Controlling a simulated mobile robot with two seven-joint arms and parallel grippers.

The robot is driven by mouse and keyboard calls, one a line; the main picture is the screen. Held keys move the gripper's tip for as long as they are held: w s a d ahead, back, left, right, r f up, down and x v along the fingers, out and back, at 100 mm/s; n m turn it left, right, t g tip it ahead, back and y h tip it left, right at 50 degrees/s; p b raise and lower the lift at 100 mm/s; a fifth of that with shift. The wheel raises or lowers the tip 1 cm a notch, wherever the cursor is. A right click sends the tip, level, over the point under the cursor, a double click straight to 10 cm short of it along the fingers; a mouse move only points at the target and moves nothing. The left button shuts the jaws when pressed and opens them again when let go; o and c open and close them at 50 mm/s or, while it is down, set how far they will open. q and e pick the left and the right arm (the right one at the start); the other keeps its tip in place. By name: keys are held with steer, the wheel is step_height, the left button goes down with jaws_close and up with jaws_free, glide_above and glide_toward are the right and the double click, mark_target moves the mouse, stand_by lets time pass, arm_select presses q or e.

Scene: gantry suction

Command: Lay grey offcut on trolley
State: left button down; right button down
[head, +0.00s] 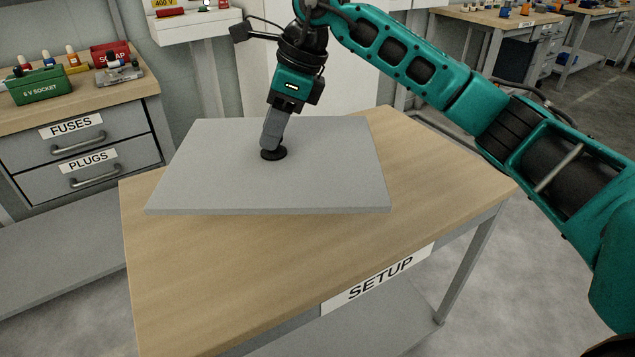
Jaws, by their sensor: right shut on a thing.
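A flat grey panel, which I take as the grey offcut (330,175), is level over the wooden top of a table labelled SETUP (230,280). Its back left part reaches past the table's back edge. I cannot tell whether it rests on the top or hangs just above it. My right gripper (273,153) comes down from above, and its black suction cup sits on the panel's upper face, a little above its middle. Nothing in view is marked as a trolley. My left gripper is out of view.
A grey drawer cabinet (85,150) labelled FUSES and PLUGS stands at the left, with a green socket box (38,85) and other small items on top. The front of the SETUP table is bare. Other workbenches (500,20) stand at the back right.

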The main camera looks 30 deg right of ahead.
mark_target(323, 143)
steer(key=w+d+r+m+t+h, duration=0.35)
steer(key=d+r+m, duration=0.4)
steer(key=m, duration=0.45)
steer(key=shift+g, duration=0.45)
steer(key=f+b, duration=0.1)
steer(key=f, duration=0.5)
steer(key=f+b, duration=0.1)
steer(key=f, duration=0.6)
steer(key=f+b, duration=0.1)
steer(key=f, duration=0.6)
steer(key=shift+s+d+f+b, duration=0.25)
steer(key=shift+s+b, duration=0.05)
steer(key=c, duration=0.8)
jaws_free()
steer(key=shift+s, duration=0.1)
steer(key=shift+o, duration=0.2)
steer(key=p+v, duration=0.1)
steer(key=v, duration=1.1)
steer(key=shift+a+p, duration=0.1)
steer(key=shift+p, duration=0.3)
